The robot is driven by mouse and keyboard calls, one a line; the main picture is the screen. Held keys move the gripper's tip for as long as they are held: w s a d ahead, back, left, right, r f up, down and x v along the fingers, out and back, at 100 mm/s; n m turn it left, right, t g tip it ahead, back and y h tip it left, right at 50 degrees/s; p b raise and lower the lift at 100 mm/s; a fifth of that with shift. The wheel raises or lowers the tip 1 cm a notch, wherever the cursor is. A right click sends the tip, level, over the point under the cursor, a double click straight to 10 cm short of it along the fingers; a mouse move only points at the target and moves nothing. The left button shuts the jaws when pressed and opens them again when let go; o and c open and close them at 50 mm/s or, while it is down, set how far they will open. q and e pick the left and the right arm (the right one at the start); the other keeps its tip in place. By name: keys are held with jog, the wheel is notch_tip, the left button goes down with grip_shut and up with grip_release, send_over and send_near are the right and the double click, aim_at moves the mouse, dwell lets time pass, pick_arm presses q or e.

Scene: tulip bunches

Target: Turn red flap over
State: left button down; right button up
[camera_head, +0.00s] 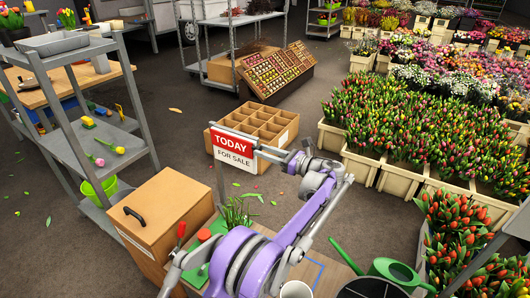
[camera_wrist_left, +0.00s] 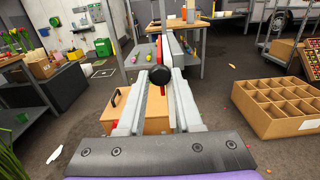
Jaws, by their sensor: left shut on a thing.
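The red flap (camera_head: 234,143) with the word TODAY forms the upper part of a small sign on a grey post. The white panel (camera_head: 235,158) below it reads FOR SALE. My left gripper (camera_head: 265,152) is at the right edge of the sign. In the left wrist view the sign (camera_wrist_left: 164,38) is seen nearly edge-on, and my left gripper (camera_wrist_left: 160,77) is shut around a round black piece with red behind it, at the flap. The fingers hide part of the grip. My right gripper is not in view.
A wooden box with a black handle (camera_head: 165,212) stands left of the sign. A green plant (camera_head: 236,212) is just below it. A divided cardboard box (camera_head: 262,126) lies behind on the floor. Crates of tulips (camera_head: 365,150) fill the right. A grey shelf rack (camera_head: 95,135) stands left.

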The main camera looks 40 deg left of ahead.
pick_arm(q)
jog(key=c, duration=0.6)
grip_release()
jog(key=shift+d, duration=0.15)
jog(key=w+d+p, duration=0.1)
jog(key=d, duration=0.9)
jog(key=shift+w+d, duration=0.15)
jog(key=shift+d, duration=0.1)
